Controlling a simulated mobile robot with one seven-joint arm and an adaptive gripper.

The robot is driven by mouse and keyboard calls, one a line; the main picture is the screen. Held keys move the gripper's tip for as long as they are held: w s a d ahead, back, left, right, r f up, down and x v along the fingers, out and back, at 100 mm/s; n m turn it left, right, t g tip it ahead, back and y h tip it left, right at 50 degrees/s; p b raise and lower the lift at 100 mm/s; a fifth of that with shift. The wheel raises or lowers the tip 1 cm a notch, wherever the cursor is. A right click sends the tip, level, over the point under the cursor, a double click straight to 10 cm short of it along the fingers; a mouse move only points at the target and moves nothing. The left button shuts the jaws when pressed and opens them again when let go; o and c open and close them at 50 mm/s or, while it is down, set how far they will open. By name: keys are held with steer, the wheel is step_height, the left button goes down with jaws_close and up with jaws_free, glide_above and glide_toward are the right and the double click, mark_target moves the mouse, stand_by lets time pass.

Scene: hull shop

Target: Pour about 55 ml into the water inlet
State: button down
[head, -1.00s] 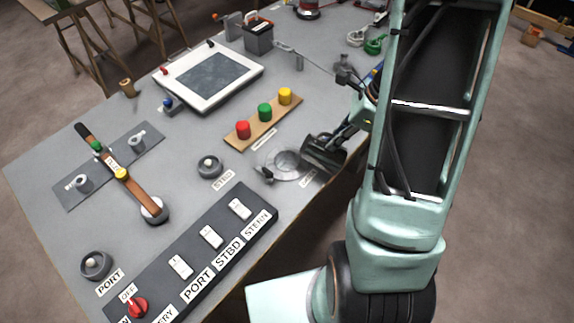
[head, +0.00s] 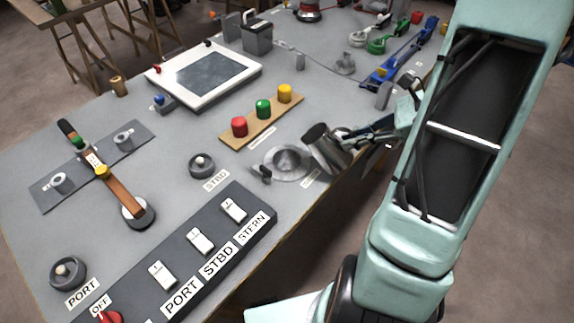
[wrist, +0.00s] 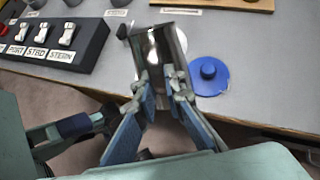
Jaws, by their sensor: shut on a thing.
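My gripper (head: 352,142) is shut on a shiny metal cup (head: 322,148), which is tilted beside and partly over the right edge of the round metal water inlet (head: 288,163). The inlet is set in the bench top, with a small dark fitting (head: 262,172) at its left. No stream of water can be made out, and the level in the cup is hidden.
A blue knobbed cap (wrist: 208,72) lies right of the cup in the wrist view. The labelled switch panel (head: 215,245) is in front. A wooden strip with red, green and yellow buttons (head: 262,122) lies behind the inlet. The bench's right edge is close to my arm.

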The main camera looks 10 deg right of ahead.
mark_target(352, 155)
steer(key=shift+d+f+b, duration=0.2)
steer(key=shift+f+b, duration=0.2)
steer(key=shift+f, duration=0.2)
steer(key=s+d+f+t+y+b, duration=0.1)
steer(key=b, duration=0.1)
steer(key=d+f+t+y+b, duration=0.1)
steer(key=y+b, duration=0.1)
steer(key=shift+s+d+f+b, duration=0.25)
steer(key=shift+s+d+b, duration=0.1)
steer(key=shift+s+d, duration=0.05)
steer(key=shift+s+d+f+t+y+b, duration=0.15)
steer(key=shift+d+t+y+b, duration=0.2)
steer(key=shift+y, duration=0.2)
steer(key=shift+s+d+f+t+y+b, duration=0.15)
steer(key=shift+d+y+b, duration=0.1)
steer(key=shift+y+b, duration=0.25)
steer(key=shift+f+y+b, duration=0.3)
steer(key=shift+y+b, duration=0.05)
steer(key=shift+s+d+f+t+y+b, duration=0.2)
steer(key=shift+d+f+t+y+b, duration=0.1)
steer(key=shift+f+t+y+b, duration=0.3)
steer(key=shift+r, duration=0.15)
steer(key=shift+w, duration=0.1)
stand_by(0.5)
